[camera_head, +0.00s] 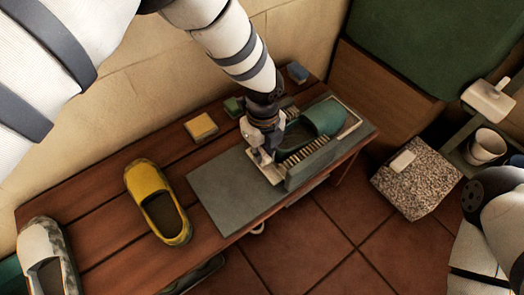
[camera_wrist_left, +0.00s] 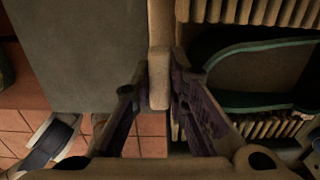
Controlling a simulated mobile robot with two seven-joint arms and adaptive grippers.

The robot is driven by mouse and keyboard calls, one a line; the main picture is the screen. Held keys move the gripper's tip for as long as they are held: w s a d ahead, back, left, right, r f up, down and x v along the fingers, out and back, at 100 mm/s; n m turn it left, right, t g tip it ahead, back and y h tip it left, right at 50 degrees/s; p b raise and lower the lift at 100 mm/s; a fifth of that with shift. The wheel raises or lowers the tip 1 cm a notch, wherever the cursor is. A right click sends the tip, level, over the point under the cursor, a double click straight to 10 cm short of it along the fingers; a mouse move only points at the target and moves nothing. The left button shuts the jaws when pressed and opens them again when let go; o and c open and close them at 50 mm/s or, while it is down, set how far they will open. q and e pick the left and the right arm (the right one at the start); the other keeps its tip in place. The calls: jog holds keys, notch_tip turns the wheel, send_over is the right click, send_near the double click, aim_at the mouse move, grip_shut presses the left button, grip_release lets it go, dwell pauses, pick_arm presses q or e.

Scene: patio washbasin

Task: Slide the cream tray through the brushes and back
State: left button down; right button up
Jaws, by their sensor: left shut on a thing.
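The cream tray (camera_head: 354,124) lies at the right end of the bench and carries a teal shoe (camera_head: 325,117). It passes between two rows of brushes (camera_head: 308,152), with its far end out beyond them. My left gripper (camera_head: 264,160) is at the tray's near end, low over the grey mat. In the left wrist view its fingers (camera_wrist_left: 160,82) are shut on either side of a cream tab on the tray (camera_wrist_left: 160,35). The shoe (camera_wrist_left: 255,75) sits between the bristle rows there. My gripper and arm hide part of the tray and brushes in the head view.
The grey mat (camera_head: 220,185) is bare left of the gripper. A yellow shoe (camera_head: 158,203), a grey-white shoe (camera_head: 48,255) and a yellow sponge (camera_head: 201,126) lie on the wooden bench. A speckled block (camera_head: 417,187) and a cup (camera_head: 487,146) stand right, near my right arm.

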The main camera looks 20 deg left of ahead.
pick_arm(q)
jog(key=shift+w+d+r, duration=0.1)
jog(key=shift+w+d, duration=0.1)
jog(key=c, duration=1.8)
grip_release()
jog(key=shift+c, duration=0.2)
notch_tip(320, 180, up, 12)
